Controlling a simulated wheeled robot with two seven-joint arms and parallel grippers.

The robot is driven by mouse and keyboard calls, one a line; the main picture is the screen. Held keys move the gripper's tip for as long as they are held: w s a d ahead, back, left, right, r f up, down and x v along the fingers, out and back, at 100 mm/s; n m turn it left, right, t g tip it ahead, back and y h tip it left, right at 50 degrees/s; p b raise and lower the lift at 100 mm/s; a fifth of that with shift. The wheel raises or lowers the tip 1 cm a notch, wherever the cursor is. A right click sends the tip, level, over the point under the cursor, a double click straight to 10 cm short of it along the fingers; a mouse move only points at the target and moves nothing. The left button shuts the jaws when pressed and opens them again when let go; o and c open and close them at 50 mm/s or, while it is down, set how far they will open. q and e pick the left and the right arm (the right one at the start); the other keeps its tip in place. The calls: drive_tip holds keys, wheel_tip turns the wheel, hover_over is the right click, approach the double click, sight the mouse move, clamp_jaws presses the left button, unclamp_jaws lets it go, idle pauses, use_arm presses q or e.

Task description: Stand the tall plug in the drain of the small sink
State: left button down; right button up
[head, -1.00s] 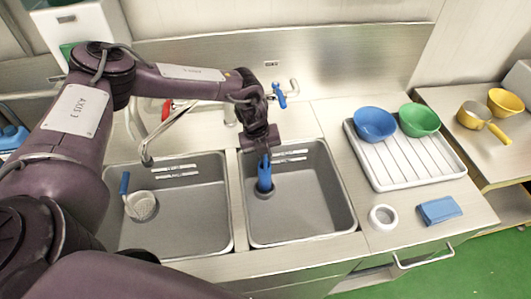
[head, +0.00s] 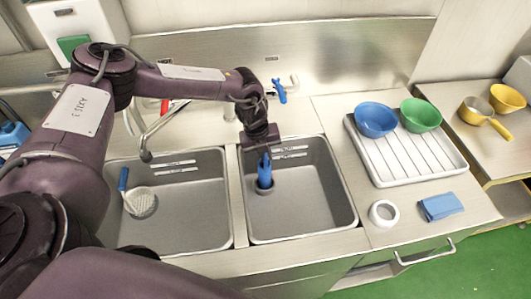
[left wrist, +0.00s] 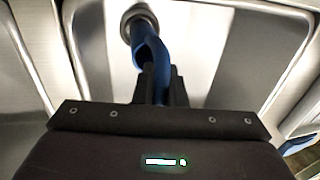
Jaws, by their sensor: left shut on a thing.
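The tall plug (head: 264,175) is blue and stands roughly upright in the right-hand, slightly narrower sink (head: 315,215). My left gripper (head: 265,154) is shut on its upper part from above. The plug's lower end is at the dark round drain (head: 264,188) in the sink floor. In the left wrist view the plug (left wrist: 150,58) runs from between my fingers (left wrist: 160,92) to the drain ring (left wrist: 127,25), overlapping it. I cannot tell how deep the plug sits. My right gripper is not in view.
The left sink (head: 190,225) holds a blue-handled strainer (head: 141,203). A metal faucet (head: 150,140) stands behind the sinks. A white drying rack (head: 400,165) with blue and green bowls is at the right, with a white ring (head: 383,213) and blue cloth (head: 440,206) in front.

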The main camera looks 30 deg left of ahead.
use_arm(q)
drive_tip(key=shift+f, duration=0.45)
drive_tip(key=shift+s+f+b, duration=0.2)
drive_tip(key=shift+b, duration=0.15)
drive_tip(key=c, duration=1.4)
unclamp_jaws()
drive_tip(key=shift+w+f, duration=0.1)
drive_tip(key=shift+w, duration=0.1)
wheel_tip(320, 180, up, 8)
drive_tip(key=a+b, duration=0.1)
drive_tip(key=shift+s+a+f+b, duration=0.15)
drive_tip(key=shift+s+b, duration=0.25)
drive_tip(key=shift+s, duration=0.05)
